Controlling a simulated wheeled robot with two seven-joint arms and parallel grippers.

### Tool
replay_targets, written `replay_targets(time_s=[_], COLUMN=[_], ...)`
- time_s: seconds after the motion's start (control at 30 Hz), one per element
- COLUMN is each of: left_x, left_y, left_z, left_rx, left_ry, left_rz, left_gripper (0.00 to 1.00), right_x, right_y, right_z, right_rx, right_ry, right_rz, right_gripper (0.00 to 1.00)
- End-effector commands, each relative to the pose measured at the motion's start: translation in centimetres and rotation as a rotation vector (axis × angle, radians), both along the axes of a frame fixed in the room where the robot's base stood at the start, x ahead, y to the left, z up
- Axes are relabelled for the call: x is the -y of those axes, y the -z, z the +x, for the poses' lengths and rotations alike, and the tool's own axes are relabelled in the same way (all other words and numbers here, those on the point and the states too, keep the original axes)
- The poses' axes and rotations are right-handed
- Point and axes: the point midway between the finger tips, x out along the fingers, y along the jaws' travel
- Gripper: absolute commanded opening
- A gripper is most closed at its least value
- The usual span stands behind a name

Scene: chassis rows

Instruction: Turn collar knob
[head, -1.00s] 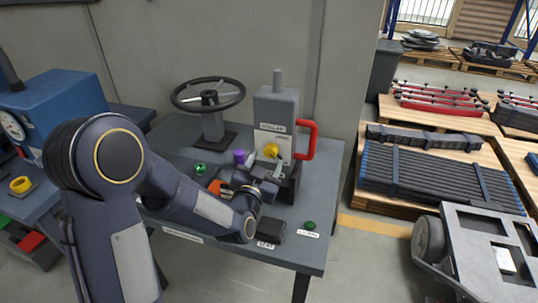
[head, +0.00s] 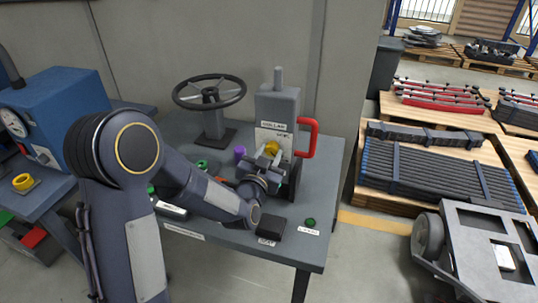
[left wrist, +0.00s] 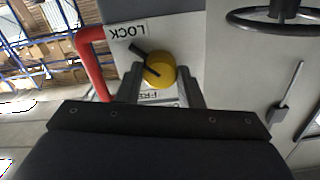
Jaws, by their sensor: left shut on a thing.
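The yellow collar knob (head: 273,147) is on the front of the grey upright block (head: 277,108) on the workbench. In the left wrist view the knob (left wrist: 159,70) is round and yellow with a black pointer bar slanting toward the LOCK label (left wrist: 127,31). My left gripper (head: 268,154) reaches the knob from the front. In the left wrist view its two fingers (left wrist: 160,84) stand on either side of the knob, shut on it. A second label below the knob is partly hidden by the gripper. My right gripper is not in view.
A red handle (head: 308,140) sticks out on the block's right side. A black handwheel (head: 209,93) stands behind to the left. A purple cylinder (head: 239,154), a black box (head: 271,229) and a green button (head: 310,222) are on the bench (head: 318,190).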

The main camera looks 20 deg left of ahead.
Motion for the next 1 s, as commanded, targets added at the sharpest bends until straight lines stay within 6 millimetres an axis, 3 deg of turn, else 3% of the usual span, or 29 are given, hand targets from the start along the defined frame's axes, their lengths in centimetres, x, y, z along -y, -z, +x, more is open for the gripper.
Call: replay_targets(time_s=[0.27,1.0], left_x=[0.0,0.0], left_y=[0.4,0.6], left_z=[0.0,0.0], left_rx=[0.0,-0.021], left_ry=[-0.001,0.001], left_rz=[-0.072,-0.719], left_gripper=[0.11,0.11], right_x=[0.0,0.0], right_y=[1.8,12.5], right_z=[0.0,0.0], right_rx=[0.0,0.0], right_ry=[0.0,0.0], right_rz=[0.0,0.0], right_gripper=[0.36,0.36])
